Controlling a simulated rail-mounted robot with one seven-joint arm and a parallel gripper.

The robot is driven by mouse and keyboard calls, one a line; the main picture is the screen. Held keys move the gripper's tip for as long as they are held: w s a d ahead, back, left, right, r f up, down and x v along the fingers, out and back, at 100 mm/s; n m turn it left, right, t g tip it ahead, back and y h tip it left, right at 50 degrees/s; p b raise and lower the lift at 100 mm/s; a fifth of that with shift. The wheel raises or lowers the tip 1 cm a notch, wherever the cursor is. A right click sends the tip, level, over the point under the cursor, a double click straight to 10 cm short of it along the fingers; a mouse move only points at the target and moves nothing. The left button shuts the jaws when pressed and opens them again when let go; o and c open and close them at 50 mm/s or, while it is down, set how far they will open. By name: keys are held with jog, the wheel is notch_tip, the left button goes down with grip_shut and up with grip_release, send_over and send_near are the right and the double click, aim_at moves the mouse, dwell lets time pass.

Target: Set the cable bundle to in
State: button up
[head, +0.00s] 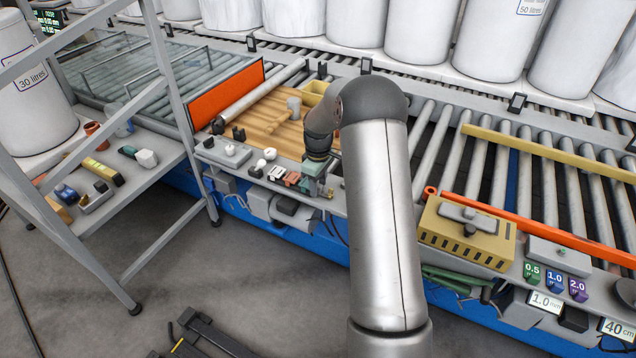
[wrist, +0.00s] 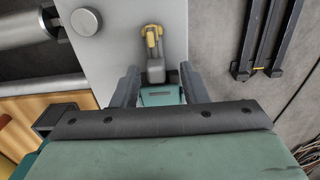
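My gripper (wrist: 160,82) has its two dark fingers apart, one on each side of a small teal part (wrist: 161,96) and a grey lever-like piece with a yellow tip (wrist: 153,42). I see a gap beside the grey piece, and no clear grip on it. The grey piece stands over a light grey plate (wrist: 112,40). In the head view my gripper (head: 318,170) is low at the front edge of the conveyor, by a teal block, and its fingertips are hard to make out. I cannot tell for sure which thing is the cable bundle. A tangle of thin tan strands (wrist: 310,155) shows at the lower right of the wrist view.
A round grey knob (wrist: 85,21) is on the plate. Small red and white blocks (head: 284,176) sit left of my gripper. A yellow box (head: 466,233) and an orange rail (head: 530,228) are at right. The floor is mostly open.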

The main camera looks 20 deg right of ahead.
notch_tip(320, 180, up, 18)
jog(key=p, duration=0.4)
jog(key=shift+f, duration=0.25)
